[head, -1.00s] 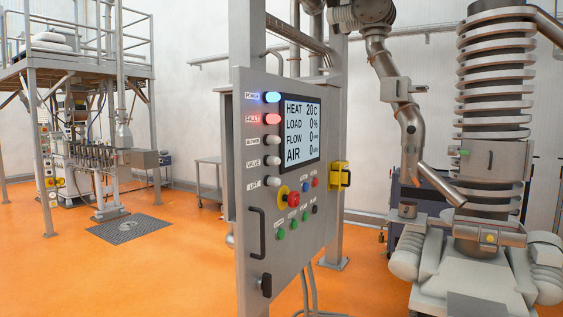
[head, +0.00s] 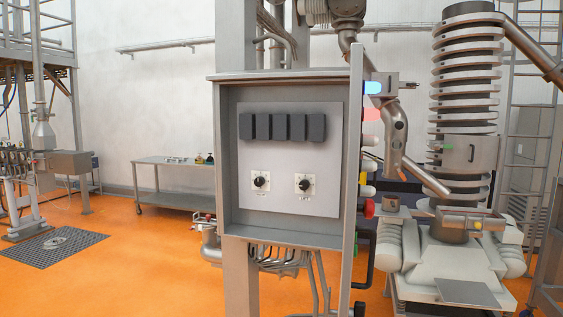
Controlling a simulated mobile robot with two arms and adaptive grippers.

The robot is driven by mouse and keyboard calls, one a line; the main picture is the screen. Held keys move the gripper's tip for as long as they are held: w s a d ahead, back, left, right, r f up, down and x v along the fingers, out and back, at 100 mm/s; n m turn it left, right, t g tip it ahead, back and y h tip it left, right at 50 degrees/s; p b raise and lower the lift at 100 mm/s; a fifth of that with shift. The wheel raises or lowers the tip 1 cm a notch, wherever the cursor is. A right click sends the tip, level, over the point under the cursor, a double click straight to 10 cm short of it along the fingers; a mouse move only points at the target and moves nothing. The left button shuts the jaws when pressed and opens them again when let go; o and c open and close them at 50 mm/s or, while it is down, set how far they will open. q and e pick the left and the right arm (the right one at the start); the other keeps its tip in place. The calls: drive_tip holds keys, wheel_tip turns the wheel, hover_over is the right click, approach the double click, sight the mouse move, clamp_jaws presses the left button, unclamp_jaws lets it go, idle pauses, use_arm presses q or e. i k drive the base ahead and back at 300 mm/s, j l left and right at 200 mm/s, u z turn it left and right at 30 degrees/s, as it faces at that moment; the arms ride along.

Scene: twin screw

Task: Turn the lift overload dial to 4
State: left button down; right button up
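Two black dials on white square plates, a left dial (head: 260,181) and a right dial (head: 304,184), sit low on the grey back panel (head: 290,152) inside an open cabinet (head: 226,165). The labels and scale numbers are too small to read, so I cannot tell which is the lift overload dial or where either points. The cabinet door (head: 354,170) stands edge-on at the right, its lights and buttons facing right. Neither of my grippers is in view.
Several dark blocks (head: 283,127) are mounted above the dials. Pipes (head: 280,258) hang below the cabinet. A door handle (head: 369,258) sticks out to the right. A ribbed column machine (head: 468,110) stands at right, a metal cart (head: 172,183) behind left. Orange floor (head: 150,285) is clear at front left.

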sight(304, 185)
drive_tip(key=i+j+z, duration=0.4)
drive_tip(key=j+z, duration=0.25)
drive_tip(key=i+j+z, duration=0.15)
drive_tip(key=j+z, duration=0.15)
